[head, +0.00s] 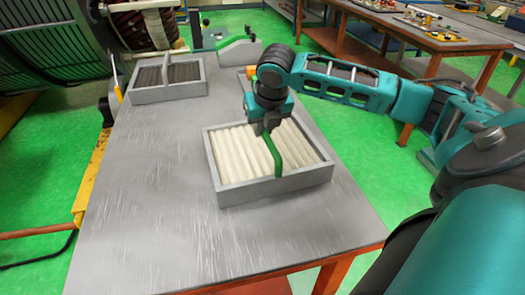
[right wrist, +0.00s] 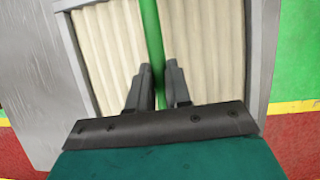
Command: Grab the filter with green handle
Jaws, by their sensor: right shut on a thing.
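The filter with the green handle (head: 272,157) is a grey rectangular frame (head: 275,187) around white pleats, at the middle of the metal table. My right gripper (head: 266,131) is above the filter, shut on the green handle. In the right wrist view, the fingers (right wrist: 158,92) stand on either side of the green handle (right wrist: 152,38), with the white pleats beneath. The filter looks to be resting on the table; I cannot tell if there is a small gap. My left gripper is not in view.
A second filter (head: 167,97) with dark pleats and a grey handle lies at the far left of the grey table (head: 140,200). A grey and green device (head: 238,48) stands at the table's far end. The table's left and front areas are clear. A cluttered workbench (head: 415,32) stands behind.

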